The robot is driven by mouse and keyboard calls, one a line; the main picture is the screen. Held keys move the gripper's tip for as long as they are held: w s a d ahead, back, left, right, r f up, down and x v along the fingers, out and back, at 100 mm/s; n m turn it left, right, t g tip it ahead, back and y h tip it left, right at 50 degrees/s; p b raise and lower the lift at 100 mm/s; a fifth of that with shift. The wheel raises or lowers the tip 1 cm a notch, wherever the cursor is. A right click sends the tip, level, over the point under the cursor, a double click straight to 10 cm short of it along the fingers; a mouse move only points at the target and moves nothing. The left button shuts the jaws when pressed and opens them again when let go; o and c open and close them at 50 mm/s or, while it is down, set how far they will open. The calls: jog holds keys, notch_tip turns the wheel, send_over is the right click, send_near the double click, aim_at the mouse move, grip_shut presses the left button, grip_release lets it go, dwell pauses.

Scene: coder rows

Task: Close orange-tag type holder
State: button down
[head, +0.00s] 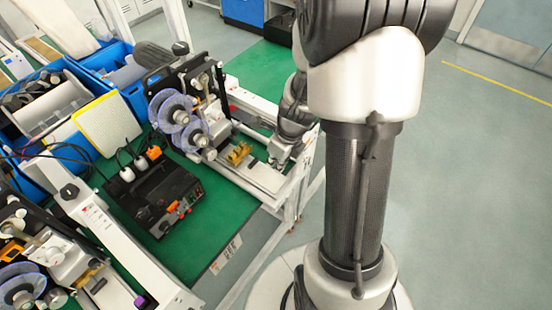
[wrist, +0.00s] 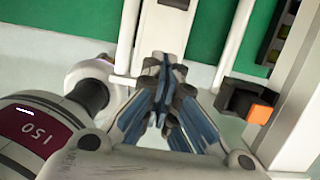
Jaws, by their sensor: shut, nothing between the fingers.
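In the wrist view, a black block with an orange face (wrist: 260,113) sits at the right against a white frame. I cannot tell whether it is the tagged type holder or whether a holder is open. My gripper (wrist: 162,78) is shut and empty, its fingertips over a white bar (wrist: 163,30), left of the orange-faced block. Contact with the bar cannot be made out. In the head view, my gripper (head: 281,152) is low at the right end of the coder (head: 185,112), partly behind my arm. A brass-coloured part (head: 238,153) lies on the coder's white base, left of my gripper.
A black control box (head: 160,195) with orange parts stands on the green bench top (head: 215,225). Blue bins (head: 125,60) stand behind it. Another coder (head: 30,255) is at the lower left. White rails surround my gripper. Open floor (head: 470,200) lies to the right.

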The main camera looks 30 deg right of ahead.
aim_at(253, 162)
jog(key=b+x, duration=0.2)
jog(key=x, duration=0.2)
jog(key=shift+f, duration=0.3)
jog(key=w, duration=0.2)
jog(key=w+a, duration=0.1)
jog(key=shift+f, duration=0.35)
jog(key=shift+w+a, duration=0.15)
jog(key=shift+w, duration=0.3)
jog(key=w+p, duration=0.1)
jog(key=w+a+p, duration=0.1)
jog(key=w+p, duration=0.1)
jog(key=shift+w+a+r, duration=0.15)
jog(key=shift+w+r, duration=0.05)
jog(key=shift+w+a+f, duration=0.1)
jog(key=shift+w+f, duration=0.1)
jog(key=shift+w, duration=0.15)
